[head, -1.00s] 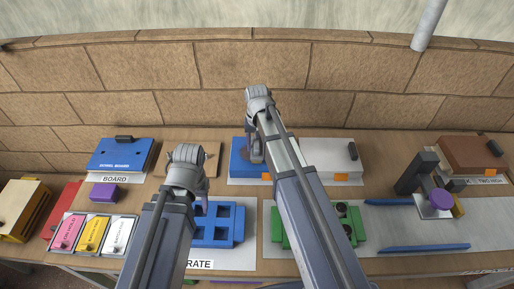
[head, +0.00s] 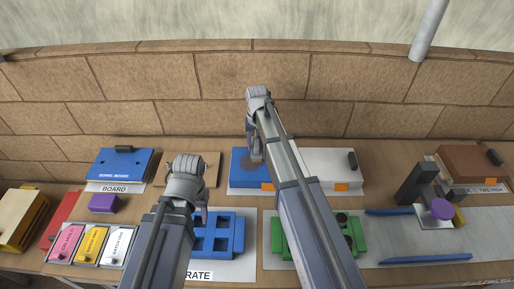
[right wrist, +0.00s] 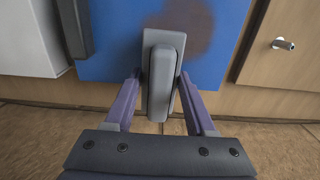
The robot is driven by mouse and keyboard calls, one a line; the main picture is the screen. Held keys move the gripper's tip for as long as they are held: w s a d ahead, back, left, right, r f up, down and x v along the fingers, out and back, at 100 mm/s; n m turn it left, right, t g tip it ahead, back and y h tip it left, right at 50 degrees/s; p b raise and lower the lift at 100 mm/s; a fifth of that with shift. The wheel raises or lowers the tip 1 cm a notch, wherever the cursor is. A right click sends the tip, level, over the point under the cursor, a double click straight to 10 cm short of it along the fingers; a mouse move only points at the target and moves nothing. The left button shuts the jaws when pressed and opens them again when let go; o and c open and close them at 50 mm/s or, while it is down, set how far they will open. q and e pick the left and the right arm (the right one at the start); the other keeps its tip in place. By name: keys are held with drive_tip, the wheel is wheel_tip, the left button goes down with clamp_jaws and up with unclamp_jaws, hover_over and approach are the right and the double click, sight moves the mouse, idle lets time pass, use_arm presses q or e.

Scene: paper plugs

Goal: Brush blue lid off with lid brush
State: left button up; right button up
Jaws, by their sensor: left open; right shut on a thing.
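The blue lid (head: 239,178) lies on the bench's back row, partly behind my right arm. A dark brownish smudge (right wrist: 178,26) shows on it in the right wrist view, where the lid (right wrist: 112,55) fills the upper middle. My right gripper (right wrist: 160,88) is shut on the grey lid brush (right wrist: 165,70), one finger on each side. The brush overlaps the lid's edge in that view; whether it touches the lid is unclear. In the head view my right gripper (head: 254,152) is over the lid. My left gripper (head: 203,212) is near the blue crate; its fingers are mostly hidden.
A white box (head: 325,165) stands right of the lid. A blue crate (head: 237,236) and a green rack (head: 355,230) are in front. A blue board (head: 115,165) and coloured cards (head: 92,243) lie left. A dark stand with a purple knob (head: 441,208) is at right.

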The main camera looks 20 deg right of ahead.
sight(252, 154)
drive_tip(key=shift+a, duration=0.15)
use_arm(q)
drive_tip(key=shift+f, duration=0.1)
use_arm(e)
drive_tip(key=shift+w+a, duration=0.15)
drive_tip(key=shift+a, duration=0.55)
drive_tip(key=shift+f, duration=0.1)
drive_tip(key=shift+s+a, duration=0.25)
drive_tip(key=shift+s, duration=0.6)
drive_tip(key=shift+s+a, duration=0.25)
drive_tip(key=shift+s, duration=0.55)
drive_tip(key=shift+s+a, duration=0.25)
drive_tip(key=shift+s, duration=0.55)
drive_tip(key=shift+s+a, duration=0.2)
drive_tip(key=shift+s, duration=0.6)
drive_tip(key=shift+s, duration=0.1)
